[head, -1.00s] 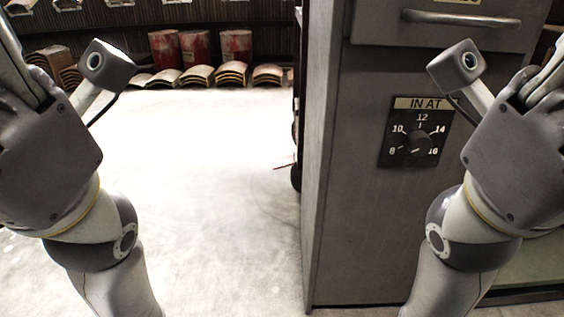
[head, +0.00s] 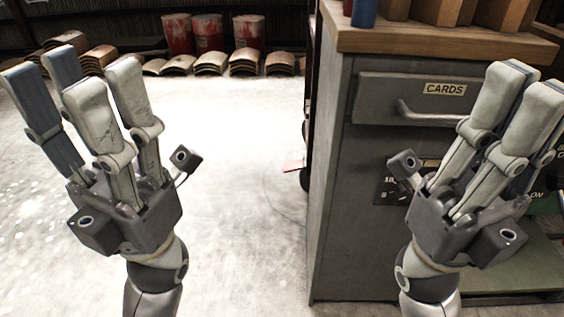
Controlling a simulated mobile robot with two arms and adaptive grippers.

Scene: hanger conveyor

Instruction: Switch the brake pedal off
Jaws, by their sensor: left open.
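I cannot make out a brake pedal for certain. A small red piece (head: 293,165) shows low beside the cabinet's left edge, too small to identify. My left gripper (head: 82,82) is raised over the pale floor at the left, its fingers pointing up, spread and empty. My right gripper (head: 520,88) is raised in front of the grey cabinet at the right. Its fingers overlap, so its opening is unclear. It covers most of the dark dial plate (head: 388,190). Dark panels with partly hidden lettering, including "ON", show behind its right side.
The grey cabinet (head: 335,215) has a wooden top (head: 440,42) and a drawer marked "CARDS" (head: 385,90). Red drums (head: 208,35) and curved pieces (head: 211,62) line the back wall. The pale floor (head: 245,190) between my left gripper and the cabinet is clear.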

